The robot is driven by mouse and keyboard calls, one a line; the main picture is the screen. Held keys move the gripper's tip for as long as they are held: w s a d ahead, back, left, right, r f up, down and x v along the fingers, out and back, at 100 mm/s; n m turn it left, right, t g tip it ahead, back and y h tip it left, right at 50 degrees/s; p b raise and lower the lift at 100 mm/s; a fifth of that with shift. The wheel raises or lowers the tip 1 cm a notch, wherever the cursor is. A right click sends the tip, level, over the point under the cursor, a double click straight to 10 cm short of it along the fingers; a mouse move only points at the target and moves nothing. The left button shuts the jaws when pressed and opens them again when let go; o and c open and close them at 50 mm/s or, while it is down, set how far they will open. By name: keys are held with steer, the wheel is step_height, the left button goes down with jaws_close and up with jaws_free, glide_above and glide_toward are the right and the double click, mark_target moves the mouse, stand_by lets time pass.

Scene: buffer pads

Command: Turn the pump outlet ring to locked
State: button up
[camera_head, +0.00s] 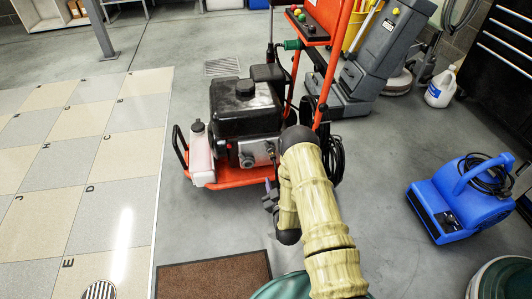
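The orange-framed pressure washer with a black engine (245,105) stands in the middle of the floor. Its grey metal pump (255,153) sits low on the front, above the orange base. Round fittings show on the pump, but the outlet ring is too small to make out surely, and its lock position cannot be read. My arm reaches in from the bottom right. My gripper (268,196) is small and dark, just below and right of the pump, in front of the base. Whether its fingers are open or shut is unclear, and I cannot tell if it touches anything.
A pale plastic bottle (199,150) stands on the washer's left side. A black hose coil (332,158) hangs at its right. A blue blower (462,197) stands at right, a brown mat (215,276) lies in front.

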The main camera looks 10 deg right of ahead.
mark_target(265, 144)
steer(key=shift+w, duration=0.1)
steer(key=w+b, duration=0.7)
steer(key=w, duration=0.9)
steer(key=shift+w+b, duration=0.1)
steer(key=shift+b, duration=0.25)
steer(key=shift+w, duration=0.6)
steer(key=shift+r, duration=0.1)
jaws_close()
